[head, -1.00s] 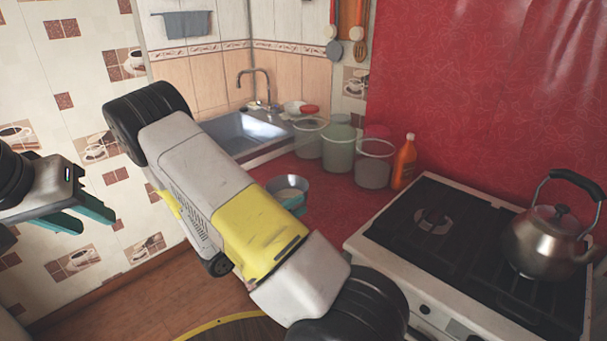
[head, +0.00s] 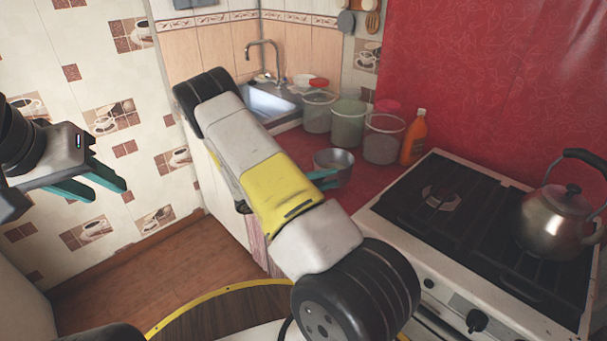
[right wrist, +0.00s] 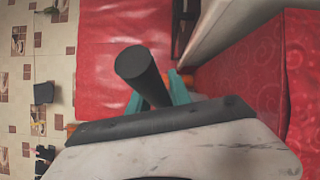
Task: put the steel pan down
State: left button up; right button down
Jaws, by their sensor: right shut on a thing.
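The small steel pan (head: 335,160) is in the head view, over the red counter in front of the clear jars. I cannot tell whether its base touches the counter. The teal fingers of my right gripper (head: 323,179) are at its near left side, partly hidden by my forearm. In the right wrist view, my right gripper (right wrist: 162,92) is shut on the pan's dark handle (right wrist: 138,68), which points up at the camera. The pan's bowl is hidden there. My left gripper (head: 92,180) is empty, with its teal fingers apart, in front of the tiled wall.
Several jars, one of them a clear jar (head: 384,140), and an orange bottle (head: 413,138) stand behind the pan. The stove (head: 450,225) with a kettle (head: 557,222) is to the right. The sink (head: 268,103) is behind my right arm. Red counter (head: 375,178) shows bare between pan and stove.

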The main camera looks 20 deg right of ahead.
aim_at(332, 179)
jog(key=w+d+f, duration=0.1)
jog(key=w+f, duration=0.1)
jog(key=w+d+f, duration=0.1)
jog(key=d, duration=0.1)
jog(key=shift+w+d+f, duration=0.15)
jog(key=shift+w+f, duration=0.2)
jog(key=shift+f, duration=0.05)
jog(key=c, duration=1.2)
grip_release()
jog(key=a, duration=0.8)
jog(key=w+a+f, duration=0.1)
jog(key=a, duration=0.3)
